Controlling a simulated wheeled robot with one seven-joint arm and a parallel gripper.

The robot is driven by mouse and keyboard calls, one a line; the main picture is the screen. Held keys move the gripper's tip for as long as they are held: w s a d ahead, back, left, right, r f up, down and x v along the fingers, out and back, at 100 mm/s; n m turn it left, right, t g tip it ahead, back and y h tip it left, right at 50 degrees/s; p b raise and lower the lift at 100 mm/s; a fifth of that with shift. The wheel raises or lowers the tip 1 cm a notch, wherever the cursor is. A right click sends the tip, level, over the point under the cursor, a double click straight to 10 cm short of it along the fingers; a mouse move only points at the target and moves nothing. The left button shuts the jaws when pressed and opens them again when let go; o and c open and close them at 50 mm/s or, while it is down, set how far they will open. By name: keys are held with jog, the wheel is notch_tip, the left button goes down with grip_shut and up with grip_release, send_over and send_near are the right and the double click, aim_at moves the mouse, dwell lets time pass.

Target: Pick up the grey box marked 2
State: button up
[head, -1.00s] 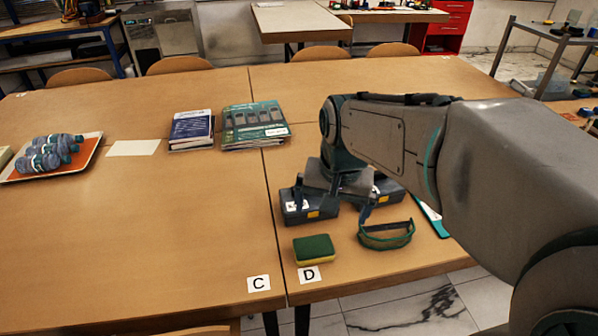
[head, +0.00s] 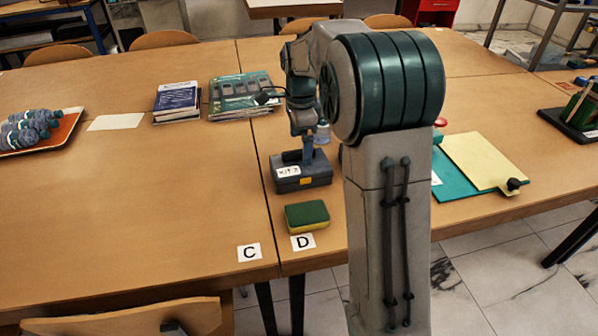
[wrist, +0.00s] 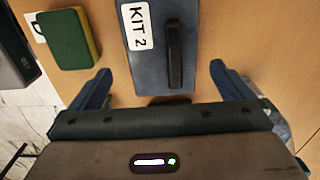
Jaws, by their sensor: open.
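The grey box (head: 302,180) with a white KIT 2 label stands on the table near the seam, behind the sponge. In the wrist view the same box (wrist: 150,75) shows its label and a dark handle on top. My gripper (wrist: 160,72) is open, with one finger to each side of the box's near end and nothing held. In the head view my gripper (head: 304,132) is above the box. How far the fingers are above or beside the box I cannot tell.
A green and yellow sponge (head: 307,215) lies in front of the box, by the D card (head: 302,241). A bottle (head: 321,131) stands behind it. Books (head: 176,102) lie farther back. My arm hides table to the right. The left table is mostly clear.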

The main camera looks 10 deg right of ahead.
aim_at(300, 162)
notch_tip(300, 162, down, 9)
jog(key=shift+w+f+b, duration=0.1)
jog(key=shift+b, duration=0.65)
jog(key=c, duration=1)
